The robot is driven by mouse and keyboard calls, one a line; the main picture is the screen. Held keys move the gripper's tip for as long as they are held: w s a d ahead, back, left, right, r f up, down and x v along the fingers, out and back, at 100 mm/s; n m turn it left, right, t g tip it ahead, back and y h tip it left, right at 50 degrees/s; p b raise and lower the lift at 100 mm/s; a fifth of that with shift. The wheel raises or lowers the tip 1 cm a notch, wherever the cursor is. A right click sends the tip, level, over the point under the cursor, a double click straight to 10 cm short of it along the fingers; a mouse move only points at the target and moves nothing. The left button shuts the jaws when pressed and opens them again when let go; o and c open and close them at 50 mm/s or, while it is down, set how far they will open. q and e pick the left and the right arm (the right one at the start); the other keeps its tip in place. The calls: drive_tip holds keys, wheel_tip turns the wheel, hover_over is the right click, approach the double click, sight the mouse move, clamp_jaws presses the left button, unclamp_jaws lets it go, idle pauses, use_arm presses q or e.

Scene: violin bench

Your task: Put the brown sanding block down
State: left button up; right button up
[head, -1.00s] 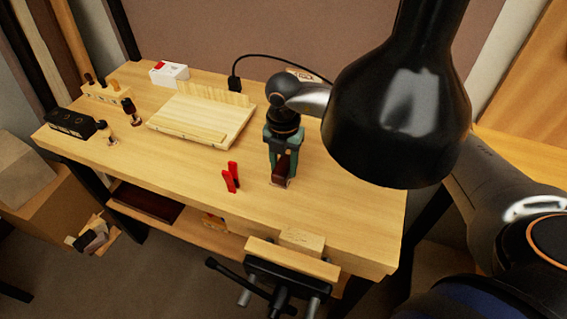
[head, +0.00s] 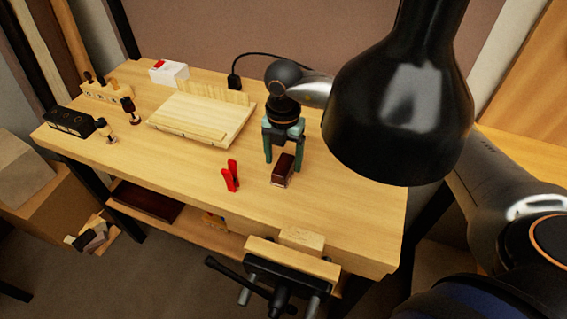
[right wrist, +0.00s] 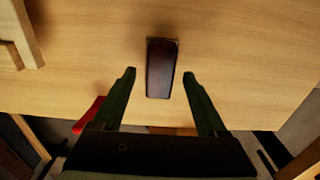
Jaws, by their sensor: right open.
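The brown sanding block (head: 284,170) rests on the bench top (head: 330,215), to the right of a red clamp (head: 230,176). In the right wrist view the block (right wrist: 161,68) lies flat on the wood, ahead of the fingertips and roughly in line with the gap between them. My right gripper (head: 284,160) is open and empty, above and behind the block and apart from it. Its two green fingers (right wrist: 158,75) stand wide apart in the right wrist view. My left gripper is not in view.
A black lamp shade (head: 395,110) hangs over the right side of the bench. A vise (head: 285,270) is at the front edge. A wooden board (head: 205,118), small tools (head: 104,128) and a white box (head: 169,73) stand further left.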

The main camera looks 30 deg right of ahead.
sight(284, 164)
wheel_tip(284, 164, up, 10)
idle(0.3)
drive_tip(key=shift+r, duration=0.1)
